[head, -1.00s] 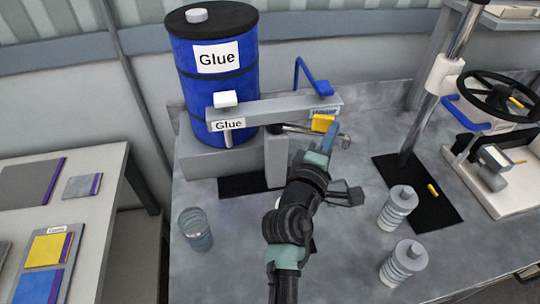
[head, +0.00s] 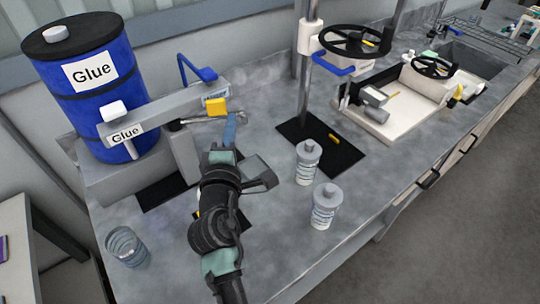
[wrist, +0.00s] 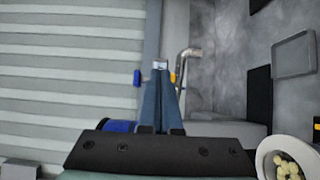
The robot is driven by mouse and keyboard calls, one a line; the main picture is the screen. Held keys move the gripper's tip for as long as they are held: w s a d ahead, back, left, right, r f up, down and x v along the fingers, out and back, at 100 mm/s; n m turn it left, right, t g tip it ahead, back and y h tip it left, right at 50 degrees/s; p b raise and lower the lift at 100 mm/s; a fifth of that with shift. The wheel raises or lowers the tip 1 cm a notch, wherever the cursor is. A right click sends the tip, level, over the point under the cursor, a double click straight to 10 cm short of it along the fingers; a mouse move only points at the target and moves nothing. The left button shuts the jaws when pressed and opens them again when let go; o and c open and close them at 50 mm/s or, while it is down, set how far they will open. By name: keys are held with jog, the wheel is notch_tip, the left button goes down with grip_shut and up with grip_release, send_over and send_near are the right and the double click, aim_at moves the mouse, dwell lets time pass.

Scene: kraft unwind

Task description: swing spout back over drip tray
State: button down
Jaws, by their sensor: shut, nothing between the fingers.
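The spout (head: 190,120) is a thin metal pipe below the right end of the grey beam labelled Glue; it points to the right. In the wrist view its bent pipe (wrist: 181,62) lies just right of my fingers. A yellow block (head: 216,107) sits by the beam's end. My gripper (head: 231,116) is shut and empty, its blue fingertips close beside the pipe and yellow block; I cannot tell if they touch. A shallow grey tray (wrist: 293,54), probably the drip tray, lies on the bench. In the head view my arm partly hides that tray (head: 262,174).
A blue glue drum (head: 88,88) stands left, with a blue lever (head: 184,72) on the beam. A glass (head: 127,247) stands front left and two lidded bottles (head: 308,162) stand right. In the wrist view a white bowl (wrist: 262,158) with pale pieces sits low right.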

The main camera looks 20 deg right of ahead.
jog(key=s+d+p, duration=0.1)
jog(key=s+d, duration=0.4)
jog(key=s, duration=0.2)
jog(key=shift+s+d, duration=0.2)
jog(key=shift+s, duration=0.05)
jog(key=shift+s, duration=0.1)
